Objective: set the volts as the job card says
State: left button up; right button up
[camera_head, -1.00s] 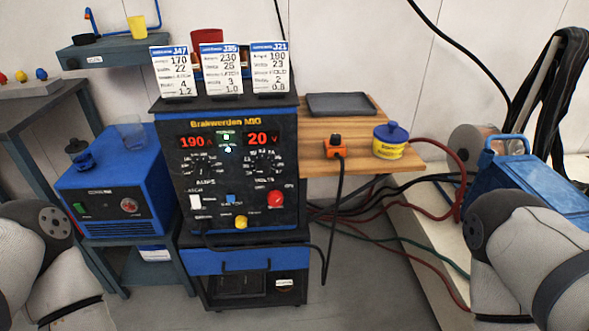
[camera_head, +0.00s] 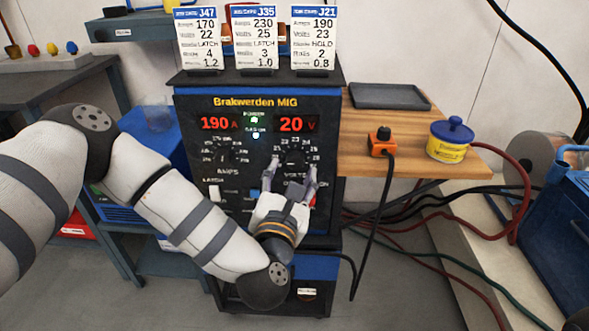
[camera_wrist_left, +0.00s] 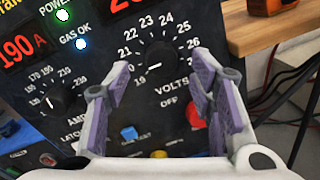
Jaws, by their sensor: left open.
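The welder (camera_head: 256,103) shows 190 A and 20 V on its red displays. The volts knob (camera_head: 295,159) is on the right of its panel; in the left wrist view the dark volts knob (camera_wrist_left: 161,52) has its white mark toward the lower left, near 20. My left gripper (camera_head: 291,171) is open in front of this knob, its fingers spread to either side, just below it. I cannot tell whether they touch it. Three job cards stand on top: J47 (camera_head: 199,40) reads 22 volts, J35 (camera_head: 255,38) 25, J21 (camera_head: 313,38) 23. My right gripper is out of view.
The amps knob (camera_head: 223,155) sits left of the volts knob. A red OFF button (camera_wrist_left: 196,115) is close to the right finger. A wooden side shelf (camera_head: 400,185) holds a grey tray (camera_head: 389,96), an orange plug (camera_head: 380,140) and a yellow tin (camera_head: 450,140). Cables run below.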

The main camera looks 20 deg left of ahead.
aim_at(295, 163)
pick_arm(q)
jog(key=shift+w+a, duration=0.15)
jog(key=shift+w, duration=0.65)
jog(key=shift+w+a, duration=0.1)
jog(key=shift+w, duration=0.65)
jog(key=shift+c, duration=0.6)
jog(key=c, duration=1)
jog(key=shift+c, duration=0.2)
